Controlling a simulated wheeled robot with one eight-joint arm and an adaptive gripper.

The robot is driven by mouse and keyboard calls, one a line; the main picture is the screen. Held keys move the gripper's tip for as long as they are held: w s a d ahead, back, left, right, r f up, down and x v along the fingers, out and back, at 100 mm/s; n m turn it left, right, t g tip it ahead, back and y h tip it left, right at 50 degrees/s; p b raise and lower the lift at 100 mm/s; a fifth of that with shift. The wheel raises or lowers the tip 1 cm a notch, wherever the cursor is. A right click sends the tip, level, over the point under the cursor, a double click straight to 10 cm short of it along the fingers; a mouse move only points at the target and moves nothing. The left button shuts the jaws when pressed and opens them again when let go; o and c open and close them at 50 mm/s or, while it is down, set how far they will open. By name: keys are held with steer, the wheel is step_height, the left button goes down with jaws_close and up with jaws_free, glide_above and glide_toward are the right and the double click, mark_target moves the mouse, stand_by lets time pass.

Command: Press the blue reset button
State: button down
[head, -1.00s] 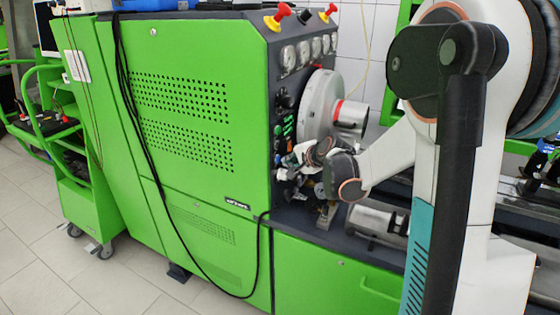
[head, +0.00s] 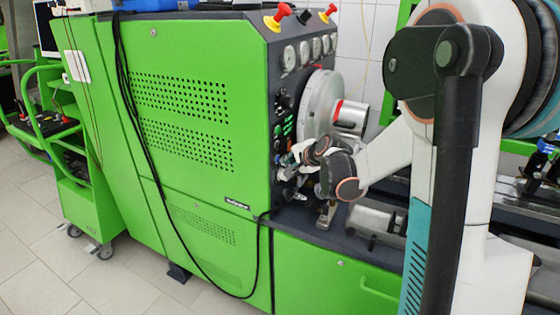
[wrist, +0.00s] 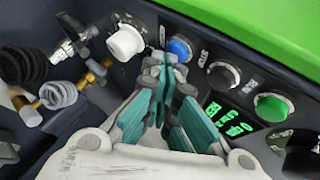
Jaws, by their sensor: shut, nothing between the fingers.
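The blue reset button (wrist: 180,48) is on the dark control panel in the wrist view, a round blue cap in a metal ring. My gripper (wrist: 166,66) is shut and empty. Its fingertips are just below and left of the blue cap in the picture, close to its ring. I cannot tell whether they touch it.
Right of the blue button are a grey-black button (wrist: 223,76), a green button (wrist: 272,106) and a lit green display (wrist: 228,119). Left are a white knob (wrist: 126,43) and coiled hose fittings (wrist: 58,94). A large metal disc (head: 318,100) is close by my wrist.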

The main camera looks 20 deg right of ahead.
steer(key=shift+w+a, duration=0.1)
steer(key=shift+w, duration=0.05)
stand_by(0.5)
steer(key=shift+s+d, duration=0.55)
steer(key=shift+s, duration=0.2)
steer(key=shift+d, duration=0.1)
steer(key=s+d, duration=0.1)
steer(key=s, duration=0.1)
steer(key=s+d, duration=0.2)
stand_by(0.9)
